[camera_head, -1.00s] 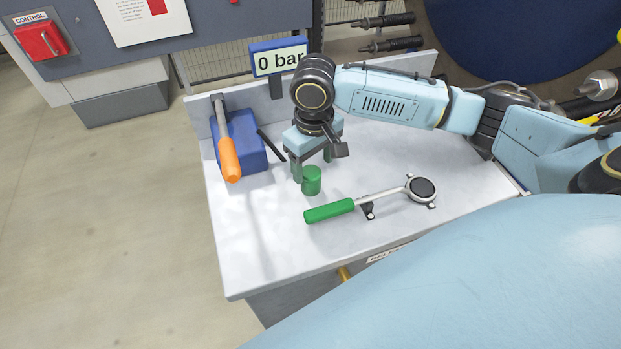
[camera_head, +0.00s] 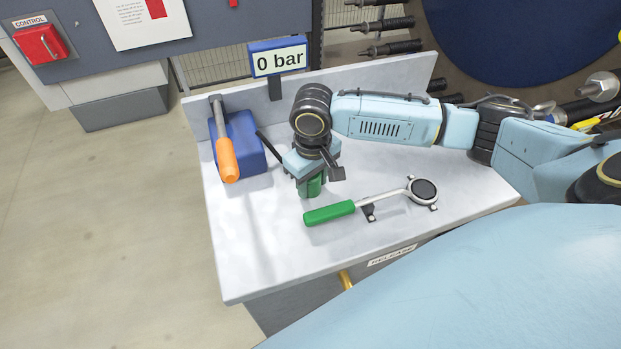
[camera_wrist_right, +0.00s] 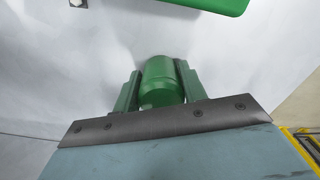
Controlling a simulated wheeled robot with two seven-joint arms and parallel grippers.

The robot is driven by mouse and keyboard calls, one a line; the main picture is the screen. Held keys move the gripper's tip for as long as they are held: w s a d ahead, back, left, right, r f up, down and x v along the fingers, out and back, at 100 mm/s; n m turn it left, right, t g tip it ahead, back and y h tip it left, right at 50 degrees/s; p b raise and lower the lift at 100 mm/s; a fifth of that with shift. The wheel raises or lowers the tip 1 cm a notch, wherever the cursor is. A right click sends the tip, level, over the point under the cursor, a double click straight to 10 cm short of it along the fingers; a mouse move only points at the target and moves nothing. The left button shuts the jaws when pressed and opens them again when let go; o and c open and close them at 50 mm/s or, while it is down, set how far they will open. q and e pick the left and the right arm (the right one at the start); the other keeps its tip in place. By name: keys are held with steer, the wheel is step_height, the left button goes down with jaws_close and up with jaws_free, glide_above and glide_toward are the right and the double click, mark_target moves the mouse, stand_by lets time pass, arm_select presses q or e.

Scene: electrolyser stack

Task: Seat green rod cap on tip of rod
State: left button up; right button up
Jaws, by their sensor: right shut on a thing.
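The green rod cap (camera_head: 314,187) stands upright on the white bench, mostly covered by my right gripper in the head view. My right gripper (camera_head: 309,186) points down over it and is shut on it. In the right wrist view the green cap (camera_wrist_right: 160,82) sits between the two green fingers of the gripper (camera_wrist_right: 158,88), one on each side. The rod tips (camera_head: 386,47) at the upper right are dark rods on a rack behind the bench; I cannot tell which one matches the cap. My left gripper is not in view.
A green-handled ratchet wrench (camera_head: 329,212) lies just in front of the gripper. An orange-handled tool (camera_head: 227,160) rests on a blue block (camera_head: 247,153) to the left. A "0 bar" display (camera_head: 279,58) stands at the back. The bench's front left (camera_head: 245,260) is clear.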

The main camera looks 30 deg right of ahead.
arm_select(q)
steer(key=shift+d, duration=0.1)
arm_select(e)
steer(key=shift+c, duration=0.4)
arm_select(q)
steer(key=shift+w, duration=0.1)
arm_select(e)
steer(key=shift+r, duration=0.1)
steer(key=shift+r, duration=0.25)
step_height(320, 180, up, 9)
steer(key=shift+r+p, duration=0.1)
steer(key=shift+p, duration=1.1)
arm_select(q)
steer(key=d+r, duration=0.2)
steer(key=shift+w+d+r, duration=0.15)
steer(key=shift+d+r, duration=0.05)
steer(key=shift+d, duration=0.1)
arm_select(e)
steer(key=shift+r, duration=0.1)
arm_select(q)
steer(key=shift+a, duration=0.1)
